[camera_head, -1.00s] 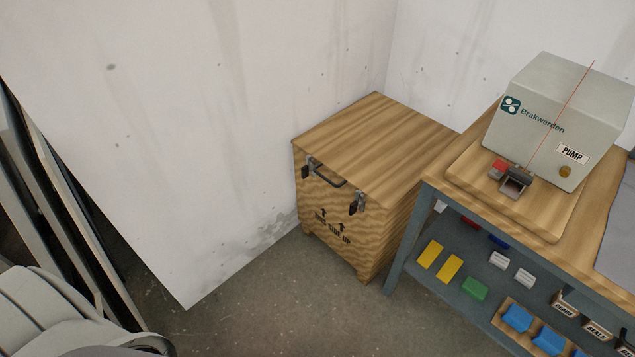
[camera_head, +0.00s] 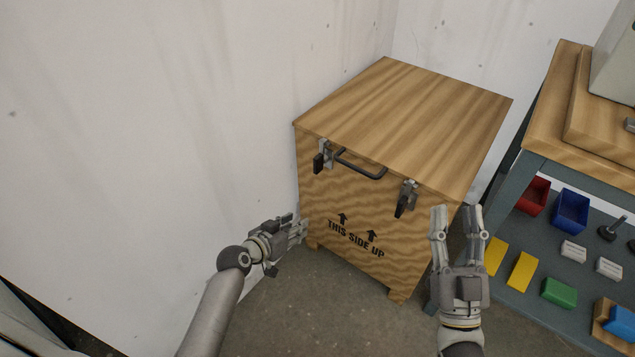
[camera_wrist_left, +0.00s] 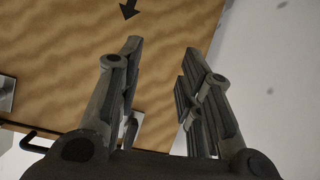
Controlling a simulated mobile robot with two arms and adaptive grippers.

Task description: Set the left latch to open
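The wooden crate (camera_head: 345,210) stands against the wall with its lid (camera_head: 410,105) down. The left latch (camera_head: 322,157), grey metal with a black lever hanging down, is at the top left of its front. I cannot tell whether it is fastened. My left gripper (camera_head: 303,229) is below the latch, near the crate's lower left front, apart from the latch. In the left wrist view its fingers (camera_wrist_left: 164,50) are open and empty before the crate front; the latch (camera_wrist_left: 134,120) is partly hidden behind a finger. My right gripper (camera_head: 456,209) is open and empty before the crate's right front corner.
A right latch (camera_head: 406,198) and a black handle (camera_head: 360,165) are on the crate front. A workbench (camera_head: 530,160) with coloured bins and blocks on its shelf stands at the right. The wall (camera_head: 200,110) is close on the left. Floor in front is clear.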

